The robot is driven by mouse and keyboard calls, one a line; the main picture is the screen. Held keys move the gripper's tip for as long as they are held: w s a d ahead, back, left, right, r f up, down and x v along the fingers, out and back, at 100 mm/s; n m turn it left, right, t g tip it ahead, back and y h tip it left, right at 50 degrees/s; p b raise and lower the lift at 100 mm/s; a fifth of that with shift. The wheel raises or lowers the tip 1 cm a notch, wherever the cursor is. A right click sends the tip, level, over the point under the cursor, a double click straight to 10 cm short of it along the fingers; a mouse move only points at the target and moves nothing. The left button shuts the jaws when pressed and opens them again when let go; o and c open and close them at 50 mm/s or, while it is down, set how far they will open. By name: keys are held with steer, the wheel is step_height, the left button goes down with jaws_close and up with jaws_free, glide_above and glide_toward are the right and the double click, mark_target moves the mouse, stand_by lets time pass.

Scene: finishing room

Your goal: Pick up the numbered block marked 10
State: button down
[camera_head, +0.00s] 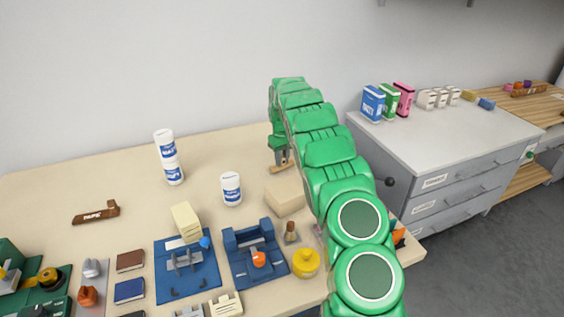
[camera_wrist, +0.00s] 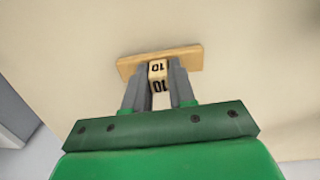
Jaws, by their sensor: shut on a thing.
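The numbered block marked 10 (camera_wrist: 158,78) is a small pale wooden block with black "10" marks, seen upside down in the wrist view. My gripper (camera_wrist: 158,90) has its two grey fingers on either side of it and is shut on it. A flat wooden strip (camera_wrist: 130,66) lies just beyond the fingertips, against or under the block; I cannot tell which. In the head view, my gripper (camera_head: 283,158) is at the back of the table, above the wooden strip (camera_head: 281,168). The block is too small to make out there.
A beige box (camera_head: 286,196) stands just in front of my gripper. A white can (camera_head: 231,189) is to its left, and two stacked cans (camera_head: 168,157) stand farther left. Blue fixtures (camera_head: 187,275) and a yellow pot (camera_head: 305,262) fill the front. A grey cabinet (camera_head: 424,155) stands right.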

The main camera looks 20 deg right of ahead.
steer(key=shift+r, duration=0.95)
steer(key=shift+s+a+r, duration=0.25)
steer(key=shift+s+r, duration=0.65)
steer(key=shift+r, duration=0.3)
steer(key=s+a+r, duration=0.2)
steer(key=s+r, duration=0.5)
steer(key=s, duration=0.5)
steer(key=shift+a+r, duration=0.3)
steer(key=shift+r, duration=0.1)
